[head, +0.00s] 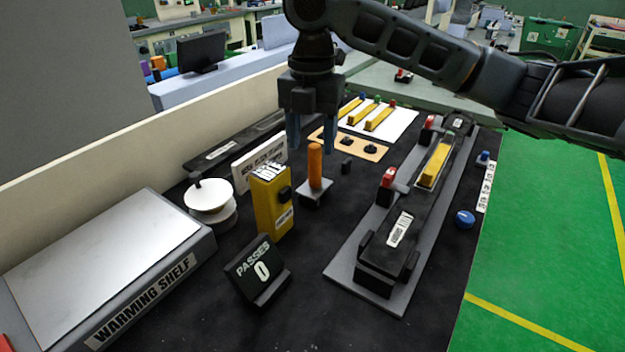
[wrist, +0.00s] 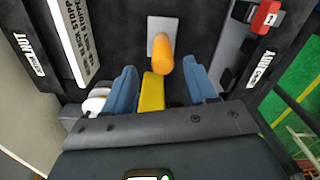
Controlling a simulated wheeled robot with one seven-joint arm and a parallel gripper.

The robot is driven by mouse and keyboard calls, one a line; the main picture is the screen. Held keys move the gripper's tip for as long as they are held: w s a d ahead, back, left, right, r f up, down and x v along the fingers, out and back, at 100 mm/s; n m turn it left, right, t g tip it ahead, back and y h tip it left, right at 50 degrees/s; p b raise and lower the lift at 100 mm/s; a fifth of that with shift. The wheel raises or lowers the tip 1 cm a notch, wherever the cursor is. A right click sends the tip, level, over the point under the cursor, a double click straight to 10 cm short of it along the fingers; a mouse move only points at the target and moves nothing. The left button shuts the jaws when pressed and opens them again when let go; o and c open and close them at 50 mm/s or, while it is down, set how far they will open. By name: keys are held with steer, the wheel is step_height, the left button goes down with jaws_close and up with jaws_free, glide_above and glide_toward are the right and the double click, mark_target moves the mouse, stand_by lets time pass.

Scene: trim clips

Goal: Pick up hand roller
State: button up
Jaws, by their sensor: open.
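The hand roller has an upright orange handle (head: 314,168) on a small grey base (head: 316,192), standing on the black mat near the middle of the bench. In the wrist view its orange handle (wrist: 164,60) shows just ahead of and between my blue fingertips. My gripper (head: 311,145) points down with its fingers spread, close above the handle's top. Neither finger visibly touches it. It also shows open and empty in the wrist view (wrist: 160,68). I cannot tell whether the handle's top is between the fingers in depth.
A yellow box (head: 266,205) stands close left of the roller. A white sign (head: 255,165), a white round-topped stand (head: 209,196) and a warming shelf (head: 110,250) are further left. A PASSES sign (head: 252,268) is in front, and a long black fixture (head: 400,235) lies to the right.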

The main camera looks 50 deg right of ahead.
mark_target(315, 167)
steer(key=shift+s+d+f, duration=0.1)
steer(key=shift+d+f, duration=0.1)
steer(key=shift+f, duration=1.6)
steer(key=shift+d+f, duration=0.15)
steer(key=shift+f, duration=1.6)
steer(key=shift+c, duration=0.4)
jaws_close()
